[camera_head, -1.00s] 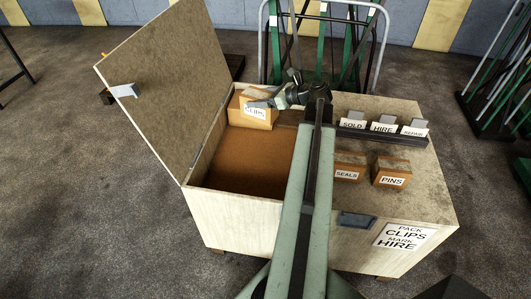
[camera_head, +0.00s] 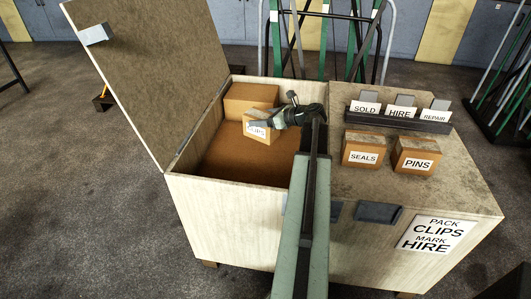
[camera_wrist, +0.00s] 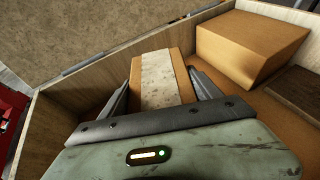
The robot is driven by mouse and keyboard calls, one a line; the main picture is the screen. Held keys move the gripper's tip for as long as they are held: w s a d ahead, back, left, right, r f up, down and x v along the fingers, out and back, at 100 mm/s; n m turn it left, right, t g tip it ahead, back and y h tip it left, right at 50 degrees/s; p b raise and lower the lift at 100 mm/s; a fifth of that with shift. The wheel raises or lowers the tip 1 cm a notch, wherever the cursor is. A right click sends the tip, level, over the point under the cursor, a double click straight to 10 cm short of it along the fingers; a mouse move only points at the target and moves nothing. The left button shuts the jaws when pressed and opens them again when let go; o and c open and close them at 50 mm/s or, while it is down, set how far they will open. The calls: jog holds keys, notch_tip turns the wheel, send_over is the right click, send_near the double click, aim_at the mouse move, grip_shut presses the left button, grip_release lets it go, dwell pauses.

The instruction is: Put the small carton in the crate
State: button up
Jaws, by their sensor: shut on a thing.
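The small carton labelled CLIPS (camera_head: 260,131) is orange-brown with a pale top strip. My gripper (camera_head: 259,124) is shut on it. In the wrist view the carton (camera_wrist: 163,78) sits between the two fingers (camera_wrist: 163,90), one on each side. The wooden crate (camera_head: 225,222) has its left compartment open, and the carton is within that opening, in front of a larger plain carton (camera_head: 248,97). I cannot tell whether the carton touches the compartment's brown floor (camera_head: 225,160).
The raised lid (camera_head: 150,75) leans left. On the flat top at right stand the SEALS carton (camera_head: 362,149), the PINS carton (camera_head: 414,156) and a dark rack (camera_head: 395,118) with SOLD, HIRE and REPAIR tags. A front sign (camera_head: 437,235) reads PACK CLIPS MARK HIRE. The compartment's front floor is clear.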

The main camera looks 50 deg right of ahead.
aim_at(275, 138)
notch_tip(275, 138, down, 11)
jog(key=b, duration=1.1)
jog(key=shift+f, duration=0.1)
jog(key=o, duration=1.9)
jog(key=p+v, duration=0.1)
jog(key=v, duration=0.1)
jog(key=r+p+v, duration=0.1)
jog(key=v, duration=0.2)
jog(key=p+v, duration=0.2)
jog(key=shift+s+r, duration=0.1)
jog(key=shift+r, duration=0.25)
jog(key=shift+s, duration=0.15)
